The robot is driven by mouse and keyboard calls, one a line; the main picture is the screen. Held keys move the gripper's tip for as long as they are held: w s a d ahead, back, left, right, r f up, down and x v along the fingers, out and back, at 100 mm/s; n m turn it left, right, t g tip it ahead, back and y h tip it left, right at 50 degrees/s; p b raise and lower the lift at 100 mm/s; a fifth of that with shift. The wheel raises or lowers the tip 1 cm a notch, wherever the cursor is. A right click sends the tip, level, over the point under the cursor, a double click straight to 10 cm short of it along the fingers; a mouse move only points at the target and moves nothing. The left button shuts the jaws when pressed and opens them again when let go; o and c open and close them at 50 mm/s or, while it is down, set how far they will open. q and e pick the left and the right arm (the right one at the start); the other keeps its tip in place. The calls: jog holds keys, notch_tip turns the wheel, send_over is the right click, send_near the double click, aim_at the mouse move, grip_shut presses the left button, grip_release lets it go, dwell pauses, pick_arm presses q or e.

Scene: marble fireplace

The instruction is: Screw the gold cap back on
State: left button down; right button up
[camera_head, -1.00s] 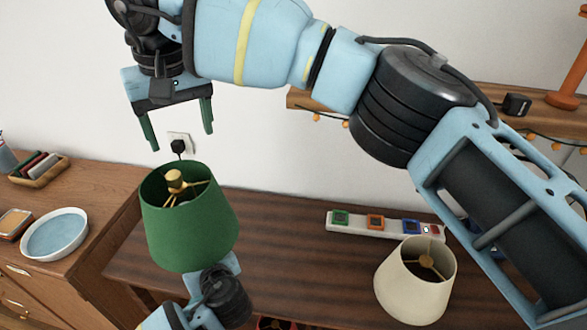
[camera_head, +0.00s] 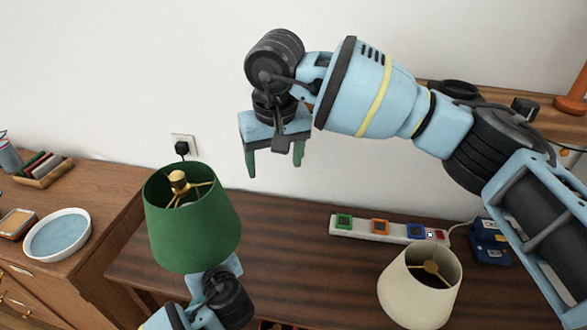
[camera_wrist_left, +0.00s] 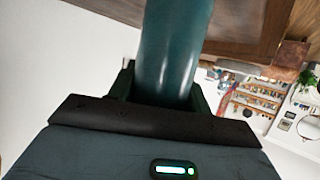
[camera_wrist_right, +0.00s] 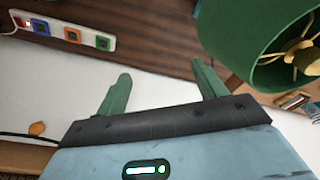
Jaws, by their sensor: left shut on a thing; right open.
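The gold cap (camera_head: 178,178) sits at the centre of the gold spokes inside the top of the green lampshade (camera_head: 192,228). It also shows in the right wrist view (camera_wrist_right: 301,54), at the right edge. I cannot tell how tightly it sits. My right gripper (camera_head: 275,166) is open and empty, above and to the right of the shade, apart from it. Its two fingers (camera_wrist_right: 163,75) have only air between them. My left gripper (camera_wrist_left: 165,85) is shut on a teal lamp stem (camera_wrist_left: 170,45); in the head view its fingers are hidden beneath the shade.
A cream lampshade (camera_head: 420,292) stands at the right of the dark table (camera_head: 300,255). Behind it are a white power strip (camera_head: 385,229) and a blue box (camera_head: 488,243). A wall socket with a black plug (camera_head: 182,147) is behind the green shade. A blue dish (camera_head: 58,235) stands on the left cabinet.

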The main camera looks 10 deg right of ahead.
pick_arm(q)
jog(key=shift+s+d+f, duration=0.15)
jog(key=shift+s+f, duration=0.1)
jog(key=shift+f, duration=0.2)
jog(key=shift+s+d+f, duration=0.15)
jog(key=shift+s+f, duration=0.05)
jog(key=shift+f, duration=0.25)
pick_arm(e)
jog(key=shift+m, duration=0.3)
jog(key=shift+s+d+f, duration=0.2)
jog(key=shift+d+f, duration=0.45)
jog(key=shift+d, duration=0.15)
jog(key=shift+s+d+f, duration=0.2)
jog(key=shift+d+f, duration=0.45)
jog(key=shift+d, duration=0.1)
pick_arm(q)
jog(key=c, duration=1)
grip_release()
jog(key=o, duration=0.4)
jog(key=shift+w+d+r, duration=0.1)
jog(key=shift+w+d, duration=0.05)
jog(key=shift+w, duration=0.2)
jog(key=shift+r, duration=0.25)
jog(key=shift+v, duration=3.9)
pick_arm(e)
jog(key=shift+w+d, duration=0.1)
jog(key=shift+w, duration=0.1)
